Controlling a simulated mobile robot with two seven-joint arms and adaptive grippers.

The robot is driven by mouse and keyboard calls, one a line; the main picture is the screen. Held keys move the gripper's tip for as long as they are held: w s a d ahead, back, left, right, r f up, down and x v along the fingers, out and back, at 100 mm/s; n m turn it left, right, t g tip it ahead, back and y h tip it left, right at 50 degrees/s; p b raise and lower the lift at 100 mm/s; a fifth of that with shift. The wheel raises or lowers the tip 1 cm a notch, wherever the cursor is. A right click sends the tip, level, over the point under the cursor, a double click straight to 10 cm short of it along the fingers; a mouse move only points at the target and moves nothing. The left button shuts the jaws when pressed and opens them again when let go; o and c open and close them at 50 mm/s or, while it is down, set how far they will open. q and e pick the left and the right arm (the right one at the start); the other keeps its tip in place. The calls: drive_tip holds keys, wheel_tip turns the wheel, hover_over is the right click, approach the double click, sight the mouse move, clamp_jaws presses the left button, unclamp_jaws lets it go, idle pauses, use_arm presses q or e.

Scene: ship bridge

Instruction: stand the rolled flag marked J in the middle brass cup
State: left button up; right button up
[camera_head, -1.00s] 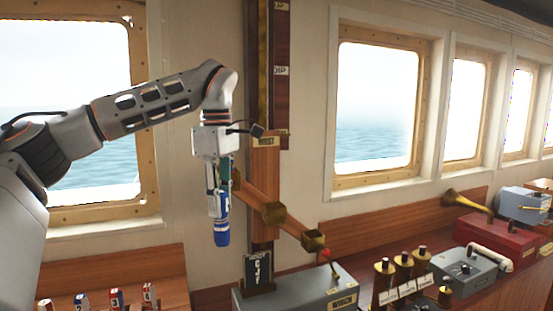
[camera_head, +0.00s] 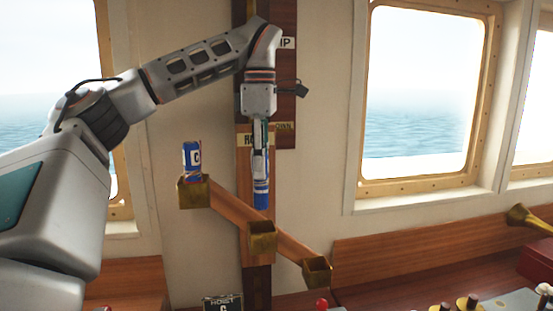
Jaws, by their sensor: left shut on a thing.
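A rolled blue flag (camera_head: 261,194) with some white hangs upright from my left gripper (camera_head: 260,160), which is shut on it. Its letter cannot be read here. The middle brass cup (camera_head: 262,240) sits on a sloping wooden rack, and the flag's lower end appears just above its rim, with a small gap in the picture. The left, higher brass cup (camera_head: 193,194) holds a blue rolled flag (camera_head: 191,160) with a white label that looks like C. The right, lower brass cup (camera_head: 317,271) appears empty. My right gripper is not in view.
The wooden rack arm (camera_head: 226,205) slopes down to the right before a wooden post. A small dark HOIST sign (camera_head: 222,303) stands below it, partly cut off. A red knob (camera_head: 322,303) and a brass horn (camera_head: 525,217) are at the right.

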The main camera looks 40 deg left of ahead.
sight(261, 202)
use_arm(q)
drive_tip(key=shift+s+f, duration=0.2)
drive_tip(key=shift+f, duration=0.7)
drive_tip(key=shift+w+f, duration=0.1)
drive_tip(key=shift+f, duration=1.3)
wheel_tip(261, 202, down, 2)
drive_tip(key=shift+b, duration=0.5)
drive_tip(key=shift+f, duration=0.95)
drive_tip(key=shift+f+b, duration=0.4)
drive_tip(key=shift+f, duration=0.1)
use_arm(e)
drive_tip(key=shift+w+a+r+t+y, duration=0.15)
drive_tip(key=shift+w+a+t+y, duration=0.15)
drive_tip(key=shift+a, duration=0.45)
